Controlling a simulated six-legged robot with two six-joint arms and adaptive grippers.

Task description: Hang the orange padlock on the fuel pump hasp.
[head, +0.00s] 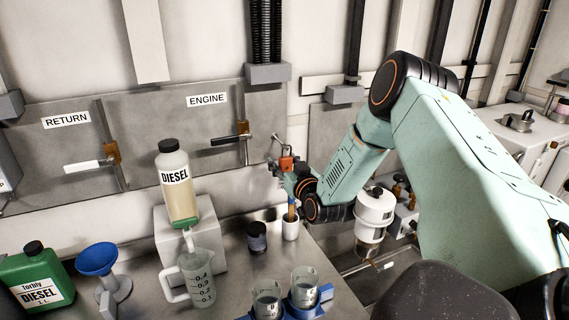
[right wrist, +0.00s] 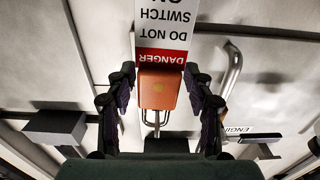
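The orange padlock (head: 287,163) is in my right gripper (head: 283,172), held up in front of the wall. In the right wrist view the padlock (right wrist: 160,90) sits between both fingers (right wrist: 160,75), which appear to touch its sides. Its metal shackle points toward the bottom of that view, clear of any hasp I can see. A red and white DANGER tag (right wrist: 163,25) shows upside down beyond the padlock body. I cannot make out the fuel pump hasp for certain. My left gripper is out of view.
A bent metal bar (right wrist: 231,75) is beside the padlock. ENGINE (head: 207,99) and RETURN (head: 66,120) panels carry lever handles. The bench holds a diesel bottle (head: 177,185), measuring jug (head: 192,275), blue funnel (head: 97,260) and small cup (head: 290,229). A white canister (head: 375,212) stands right of the bench.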

